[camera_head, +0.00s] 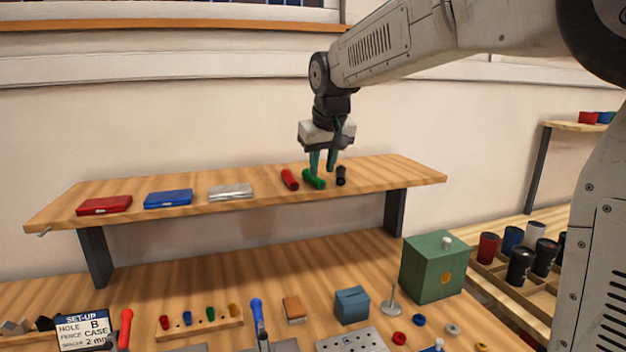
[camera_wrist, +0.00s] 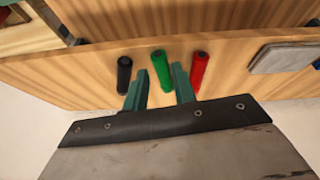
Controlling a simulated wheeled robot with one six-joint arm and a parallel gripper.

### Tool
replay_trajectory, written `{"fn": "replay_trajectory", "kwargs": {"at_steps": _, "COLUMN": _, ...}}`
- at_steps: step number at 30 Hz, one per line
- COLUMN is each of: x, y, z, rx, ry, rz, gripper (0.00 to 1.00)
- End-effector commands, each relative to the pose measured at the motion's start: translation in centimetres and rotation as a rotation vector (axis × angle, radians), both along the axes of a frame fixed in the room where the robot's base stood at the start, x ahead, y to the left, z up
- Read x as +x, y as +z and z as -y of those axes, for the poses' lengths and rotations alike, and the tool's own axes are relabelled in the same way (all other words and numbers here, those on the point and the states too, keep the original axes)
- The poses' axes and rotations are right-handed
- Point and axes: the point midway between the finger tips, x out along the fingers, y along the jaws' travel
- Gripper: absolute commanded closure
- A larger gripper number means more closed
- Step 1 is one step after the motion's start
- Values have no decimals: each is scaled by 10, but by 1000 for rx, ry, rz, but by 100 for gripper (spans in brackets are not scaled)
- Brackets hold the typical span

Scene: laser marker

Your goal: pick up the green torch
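The green torch (camera_head: 313,179) lies on the raised wooden shelf (camera_head: 375,177), between a red torch (camera_head: 290,179) and a black torch (camera_head: 341,175). My gripper (camera_head: 322,172) is open above the shelf, its fingers pointing down close to the green torch. In the wrist view the green torch (camera_wrist: 162,70) lies just beyond the gap between the two open fingers (camera_wrist: 160,85). The red torch (camera_wrist: 199,70) is on its right and the black torch (camera_wrist: 124,74) on its left. Nothing is between the fingers. I cannot tell the exact height of the fingertips over the torch.
Red (camera_head: 104,205), blue (camera_head: 168,199) and silver (camera_head: 231,192) flat cases lie on the shelf's left part. Below, the bench holds a green box (camera_head: 433,266), a blue box (camera_head: 352,305) and small tools. A wall stands behind the shelf.

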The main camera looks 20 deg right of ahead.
Motion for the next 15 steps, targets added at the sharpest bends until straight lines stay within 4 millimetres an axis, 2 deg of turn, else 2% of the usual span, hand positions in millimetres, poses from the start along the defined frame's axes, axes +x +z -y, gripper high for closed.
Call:
{"fn": "replay_trajectory", "kwargs": {"at_steps": 1, "x": 3, "y": -9, "z": 1, "rx": 0, "ry": 0, "rz": -4, "gripper": 73}}
{"fn": "replay_trajectory", "kwargs": {"at_steps": 6, "x": 12, "y": -30, "z": 2, "rx": 0, "ry": -1, "rz": -3, "gripper": 73}}
{"fn": "replay_trajectory", "kwargs": {"at_steps": 15, "x": 15, "y": -36, "z": 2, "rx": 0, "ry": -1, "rz": -1, "gripper": 73}}
